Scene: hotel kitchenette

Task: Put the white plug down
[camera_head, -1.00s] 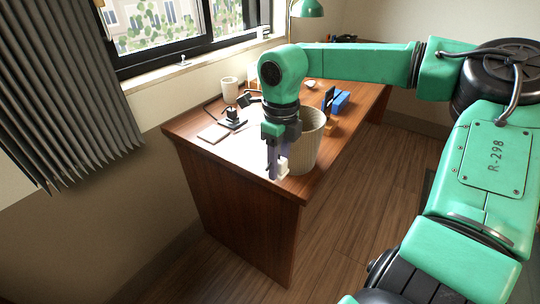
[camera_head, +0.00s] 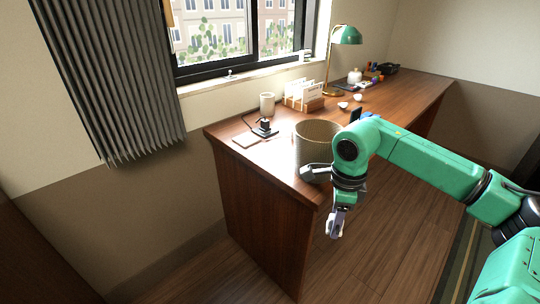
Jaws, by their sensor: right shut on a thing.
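The white plug (camera_head: 333,228) shows as a small white piece at the tips of my right gripper (camera_head: 338,217). My right gripper points down and is shut on it. In the picture they lie just right of the desk's near corner, over the wood floor, and appear to hang clear of any surface. The gripper's fingers hide part of the plug. The wooden desk (camera_head: 262,184) stands by the window. My left gripper is not in view.
A ribbed basket (camera_head: 312,152) stands near the desk's front corner, partly behind my right arm. A black adapter with a cable (camera_head: 265,128), a flat pad (camera_head: 246,140), a cup (camera_head: 267,104), a letter rack (camera_head: 306,98) and a green lamp (camera_head: 346,36) stand farther back.

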